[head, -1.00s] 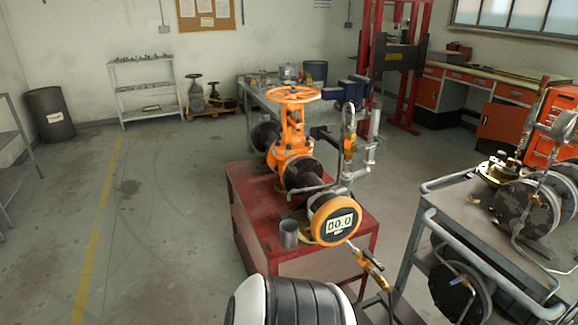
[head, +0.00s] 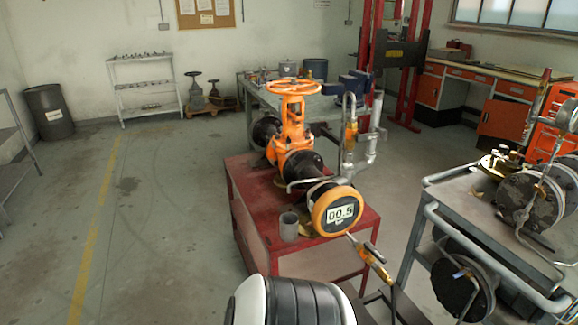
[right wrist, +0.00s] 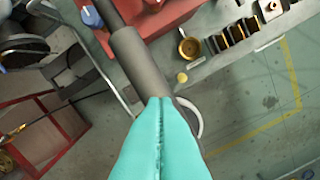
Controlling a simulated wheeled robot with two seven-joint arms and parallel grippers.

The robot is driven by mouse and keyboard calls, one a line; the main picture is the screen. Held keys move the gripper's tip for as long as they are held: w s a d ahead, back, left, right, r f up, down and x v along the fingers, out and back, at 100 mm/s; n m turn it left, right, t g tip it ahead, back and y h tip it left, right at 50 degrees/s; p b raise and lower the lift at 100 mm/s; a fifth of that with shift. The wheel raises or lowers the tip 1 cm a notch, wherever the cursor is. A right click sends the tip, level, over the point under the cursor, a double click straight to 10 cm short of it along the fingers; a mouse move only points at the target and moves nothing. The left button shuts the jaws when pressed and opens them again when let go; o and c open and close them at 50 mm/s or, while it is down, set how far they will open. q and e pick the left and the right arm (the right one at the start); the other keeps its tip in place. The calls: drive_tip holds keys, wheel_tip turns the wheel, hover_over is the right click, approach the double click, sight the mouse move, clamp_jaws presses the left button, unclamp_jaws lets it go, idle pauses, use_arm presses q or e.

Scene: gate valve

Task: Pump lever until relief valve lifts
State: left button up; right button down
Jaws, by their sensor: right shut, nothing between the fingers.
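The orange gate valve (head: 293,135) stands on a red bench (head: 262,225). The round orange gauge (head: 338,211) at its near end reads 00.5. An orange-and-metal fitting (head: 350,135) stands on the pipework behind it; I cannot tell whether it is the relief valve or whether it has lifted. In the right wrist view, my right gripper (right wrist: 162,100) has its teal fingers shut with nothing between them. Its tips overlap a dark grey bar with a thicker sleeve (right wrist: 136,58), which looks like the pump lever. I cannot tell if they touch. My left gripper is in neither view.
A grey cup (head: 289,227) stands on the red bench. An orange-handled hose fitting (head: 370,258) lies low in front of the gauge. A grey table (head: 262,98) is behind the valve.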

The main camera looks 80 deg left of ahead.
use_arm(q)
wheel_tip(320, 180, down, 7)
drive_tip(key=b, duration=0.6)
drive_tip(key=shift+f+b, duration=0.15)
drive_tip(key=shift+b, duration=0.15)
use_arm(e)
wheel_tip(320, 180, down, 10)
drive_tip(key=shift+r, duration=0.15)
use_arm(q)
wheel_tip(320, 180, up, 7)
drive_tip(key=p, duration=0.6)
drive_tip(key=shift+p, duration=0.4)
use_arm(e)
wheel_tip(320, 180, up, 12)
drive_tip(key=shift+r, duration=0.2)
